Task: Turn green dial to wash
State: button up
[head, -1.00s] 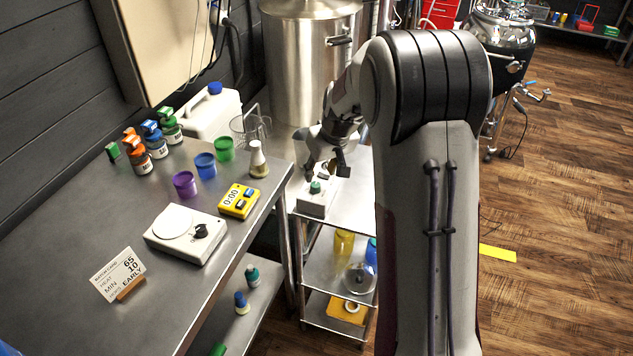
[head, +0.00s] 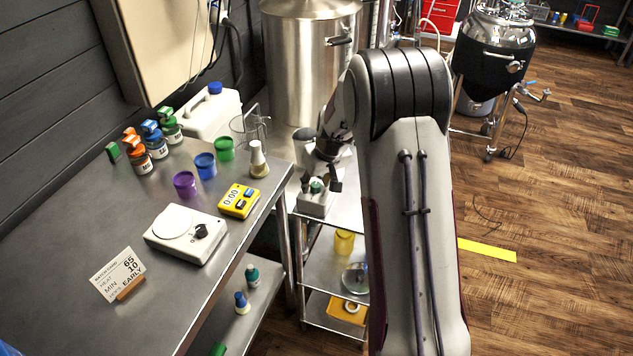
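I cannot tell whether the fingers touch the dial. The markings on the box, including wash, are too small to read.
The steel bench (head: 90,219) on the left holds a white hot plate (head: 186,234), a yellow timer (head: 239,201), coloured cups and several bottles. A large steel kettle (head: 308,70) stands behind the cart. Wooden floor (head: 560,200) is open on the right.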

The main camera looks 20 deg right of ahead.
grip_shut()
jog(key=shift+a+m+h, duration=0.15)
jog(key=shift+m+h, duration=0.65)
jog(key=shift+m, duration=1.3)
jog(key=shift+m+h, duration=0.4)
jog(key=shift+m, duration=0.7)
jog(key=shift+w+a+m+g+h, duration=0.1)
jog(key=shift+m+g+h, duration=0.35)
jog(key=shift+m, duration=0.75)
jog(key=shift+w+a+m+g+h, duration=0.15)
jog(key=shift+m+g, duration=0.3)
jog(key=shift+m, duration=0.65)
jog(key=shift+s+d+m+g+h, duration=0.15)
jog(key=shift+m+g, duration=0.25)
jog(key=shift+m, duration=0.7)
jog(key=shift+w+a+m+g+h, duration=0.15)
jog(key=shift+m+g, duration=0.2)
jog(key=shift+m, duration=0.6)
jog(key=shift+d+m+g+h, duration=0.1)
jog(key=shift+m+g, duration=0.25)
jog(key=shift+m, duration=0.6)
